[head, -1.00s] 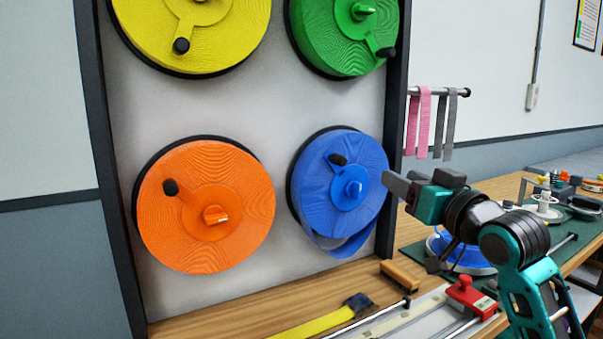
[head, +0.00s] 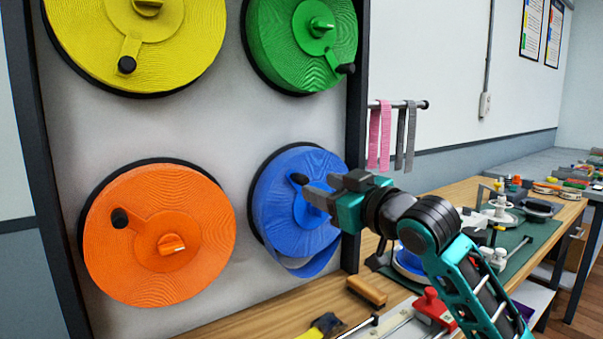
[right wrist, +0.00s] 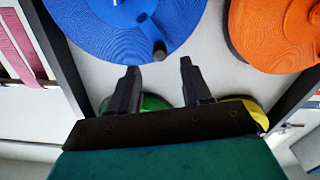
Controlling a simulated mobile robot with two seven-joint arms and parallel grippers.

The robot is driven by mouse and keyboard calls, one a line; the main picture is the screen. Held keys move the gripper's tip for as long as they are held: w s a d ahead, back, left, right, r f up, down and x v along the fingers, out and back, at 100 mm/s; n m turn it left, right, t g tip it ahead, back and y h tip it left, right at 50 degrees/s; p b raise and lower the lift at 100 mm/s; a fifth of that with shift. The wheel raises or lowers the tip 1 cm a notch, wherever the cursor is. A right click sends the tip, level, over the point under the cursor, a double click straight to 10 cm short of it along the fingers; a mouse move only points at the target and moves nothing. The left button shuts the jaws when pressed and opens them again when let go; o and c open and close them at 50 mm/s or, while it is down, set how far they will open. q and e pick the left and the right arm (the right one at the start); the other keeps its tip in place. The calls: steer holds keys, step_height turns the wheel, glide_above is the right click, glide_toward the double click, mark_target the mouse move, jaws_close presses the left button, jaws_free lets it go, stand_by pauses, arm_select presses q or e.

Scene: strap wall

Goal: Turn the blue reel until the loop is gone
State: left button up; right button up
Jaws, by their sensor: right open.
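The blue reel (head: 290,212) hangs at the lower right of the wall panel, with a slack loop of blue strap (head: 305,265) sagging below it. Its crank arm carries a black knob (head: 299,179) at the upper left of the hub. My right gripper (head: 312,190) is in front of the reel near the knob, hiding part of the hub. In the right wrist view the two fingers (right wrist: 158,82) are apart and empty, and the black knob (right wrist: 159,50) stands just beyond the gap between the tips. My left gripper is not in view.
Orange (head: 150,262), yellow (head: 180,45) and green (head: 290,50) reels share the panel. Pink (head: 379,138) and grey straps hang from a rod at its right. The bench below holds a wooden block (head: 366,291) and a red clamp (head: 436,307).

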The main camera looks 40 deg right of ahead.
mark_target(306, 181)
steer(key=w, duration=0.5)
steer(key=w+d, duration=0.1)
steer(key=w, duration=0.1)
steer(key=shift+w+p, duration=0.25)
steer(key=shift+p, duration=0.05)
jaws_close()
stand_by(0.4)
